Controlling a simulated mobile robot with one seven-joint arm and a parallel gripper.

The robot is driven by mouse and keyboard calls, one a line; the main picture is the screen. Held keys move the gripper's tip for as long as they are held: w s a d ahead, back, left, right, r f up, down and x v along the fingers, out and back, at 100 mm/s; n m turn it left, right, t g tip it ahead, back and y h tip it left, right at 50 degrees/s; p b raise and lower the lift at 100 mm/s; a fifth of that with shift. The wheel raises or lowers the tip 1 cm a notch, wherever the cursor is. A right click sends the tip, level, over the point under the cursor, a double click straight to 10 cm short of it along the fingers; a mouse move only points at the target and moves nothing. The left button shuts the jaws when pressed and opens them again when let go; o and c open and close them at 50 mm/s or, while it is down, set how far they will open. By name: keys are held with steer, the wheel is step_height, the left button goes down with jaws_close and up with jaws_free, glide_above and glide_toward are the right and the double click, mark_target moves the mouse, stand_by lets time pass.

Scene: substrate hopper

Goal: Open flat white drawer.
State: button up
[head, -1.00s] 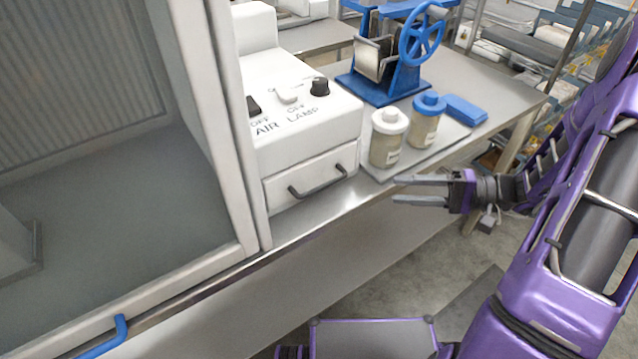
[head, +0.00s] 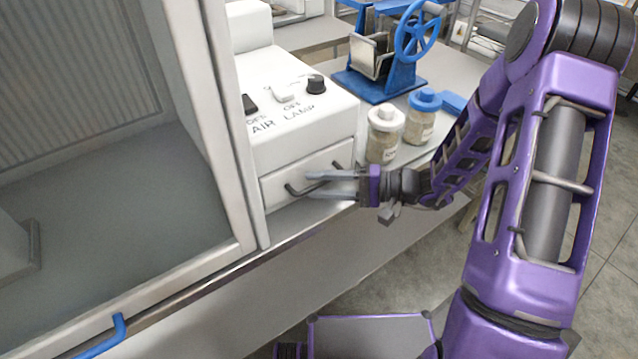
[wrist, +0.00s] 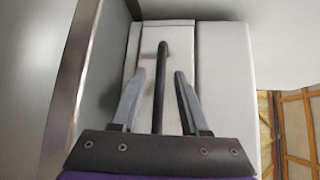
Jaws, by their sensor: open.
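The flat white drawer (head: 277,190) is set in the lower front of the white control box and looks shut in the head view. Its dark bar handle (head: 292,191) runs across the front. The drawer front (wrist: 183,60) and the handle (wrist: 160,75) also show in the wrist view. My gripper (head: 310,184) is open in front of the drawer. In the wrist view the handle lies between the two spread fingers (wrist: 160,85), with a gap on each side. The fingers partly hide the handle in the head view.
The white control box (head: 300,120) carries AIR and LAMP controls. Two lidded jars (head: 384,135) stand right of it, near a blue wheeled device (head: 388,75). A glass-fronted cabinet frame (head: 215,120) stands close on the left. Open space lies before the bench edge (head: 290,238).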

steer(key=shift+a, duration=0.2)
steer(key=shift+c, duration=0.2)
jaws_close()
stand_by(1.2)
